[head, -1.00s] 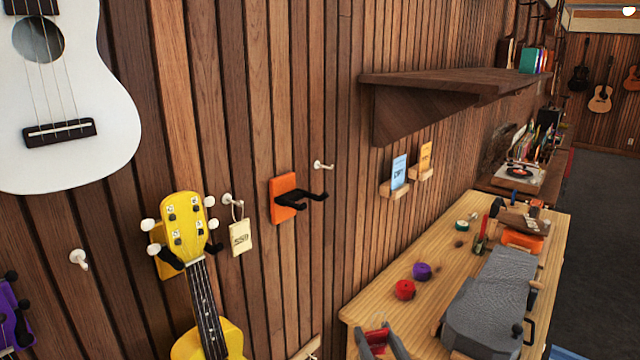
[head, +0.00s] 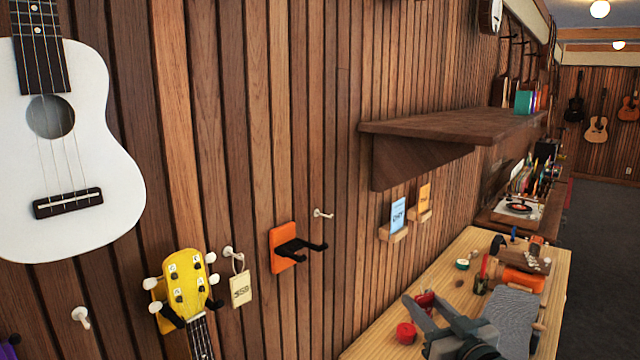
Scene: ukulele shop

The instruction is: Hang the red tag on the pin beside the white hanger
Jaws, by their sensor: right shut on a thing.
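My right gripper (head: 430,300) is at the lower right, in front of the wooden counter, with its fingers raised. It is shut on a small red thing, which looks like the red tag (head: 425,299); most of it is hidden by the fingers. White pins stick out of the slatted wall: a bare one at the lower left (head: 81,316), one with a cream tag (head: 240,289) hanging on it, and a bare one (head: 322,213) right of an orange hanger (head: 283,250). I see no white hanger. My left gripper is not in view.
A white ukulele (head: 75,150) hangs at the left and a yellow one (head: 187,280) at the lower left. A dark shelf (head: 450,130) juts from the wall.

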